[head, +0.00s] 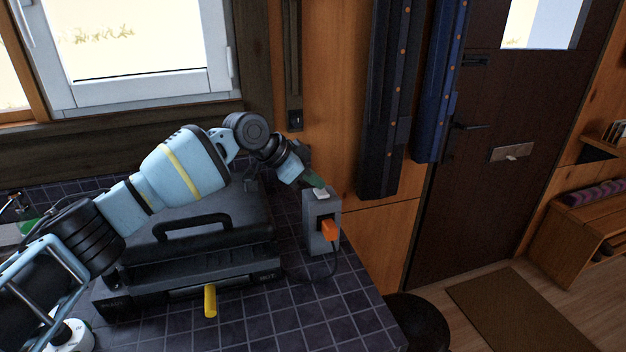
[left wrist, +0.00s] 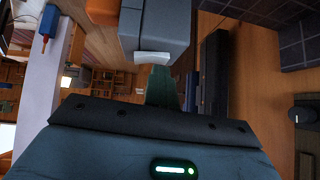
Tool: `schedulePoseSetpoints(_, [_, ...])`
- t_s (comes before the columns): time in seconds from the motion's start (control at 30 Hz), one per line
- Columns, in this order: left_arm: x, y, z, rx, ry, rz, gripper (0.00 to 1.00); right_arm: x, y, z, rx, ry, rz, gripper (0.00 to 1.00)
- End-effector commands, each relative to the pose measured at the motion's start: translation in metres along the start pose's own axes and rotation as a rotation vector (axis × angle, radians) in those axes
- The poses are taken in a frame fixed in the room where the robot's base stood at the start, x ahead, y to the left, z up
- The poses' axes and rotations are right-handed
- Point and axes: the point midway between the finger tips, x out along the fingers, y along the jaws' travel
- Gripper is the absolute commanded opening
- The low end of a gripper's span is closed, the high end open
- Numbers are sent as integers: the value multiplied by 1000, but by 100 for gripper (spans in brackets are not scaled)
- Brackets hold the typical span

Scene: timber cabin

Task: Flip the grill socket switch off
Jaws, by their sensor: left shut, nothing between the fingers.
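The grill socket is a grey box (head: 314,232) standing on the dark tiled counter, with a white switch (head: 321,194) on its top and an orange plug (head: 329,230) in its front. My left gripper (head: 318,184) is shut and empty, with its tip right at the switch. In the left wrist view the green fingers (left wrist: 162,84) reach up to the white switch (left wrist: 153,57) on the grey socket box (left wrist: 156,28). I cannot tell whether they touch it. The black grill (head: 205,235) stands left of the socket. My right gripper is not in view.
The grill has a lid handle (head: 192,226) and a yellow-handled lever (head: 210,300). A cable runs from the plug towards the grill. A wall switch (head: 295,119) is behind. A dark round stool (head: 417,322) stands beyond the counter's right edge. Bare tiles lie in front of the socket.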

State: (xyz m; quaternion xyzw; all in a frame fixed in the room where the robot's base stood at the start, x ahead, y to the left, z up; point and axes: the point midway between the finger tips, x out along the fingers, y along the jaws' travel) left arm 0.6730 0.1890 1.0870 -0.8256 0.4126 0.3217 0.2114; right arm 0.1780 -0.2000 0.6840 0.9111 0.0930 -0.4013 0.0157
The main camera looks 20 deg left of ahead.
Motion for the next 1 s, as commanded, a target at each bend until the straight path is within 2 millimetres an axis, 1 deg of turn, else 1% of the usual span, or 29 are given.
schedulePoseSetpoints(0.1, [0,6,0,1,-5,6,0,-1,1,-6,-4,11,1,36])
schedulePoseSetpoints(0.33, [-1,13,-1,1,-5,7,0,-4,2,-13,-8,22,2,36])
schedulePoseSetpoints(0.87, [-2,14,-1,0,-3,5,0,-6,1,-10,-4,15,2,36])
schedulePoseSetpoints(0.97, [-11,19,-13,3,1,1,0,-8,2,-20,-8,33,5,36])
schedulePoseSetpoints(1.0, [-16,22,-19,5,3,0,0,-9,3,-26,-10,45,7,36])
